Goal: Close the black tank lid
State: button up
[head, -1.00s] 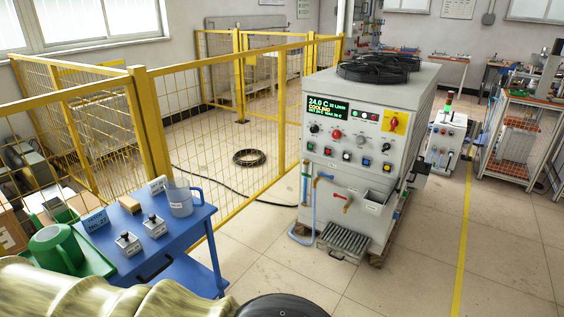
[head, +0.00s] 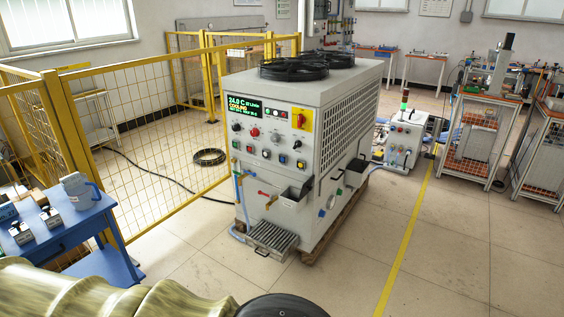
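The large grey cooling machine (head: 285,140) stands in the middle of the head view. On its right side a small grey tank-like box (head: 353,178) sticks out, with a dark part at its top. The part looks like a black lid, but it is too small to tell surely whether it stands open or lies shut. My arm crosses the bottom of the view, well short of the machine. My gripper is not in view.
A blue table (head: 60,232) with a jug (head: 78,190) stands at the left. A yellow mesh fence (head: 165,130) runs behind it. A grated tray (head: 272,238) sits low at the machine's front. The floor right of the machine is clear, with a yellow line (head: 405,240).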

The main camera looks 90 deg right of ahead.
aim_at(307, 188)
jog(key=z, duration=2.9)
jog(key=k, duration=0.6)
jog(key=u, duration=0.5)
jog(key=i, duration=1.7)
jog(key=z, duration=0.45)
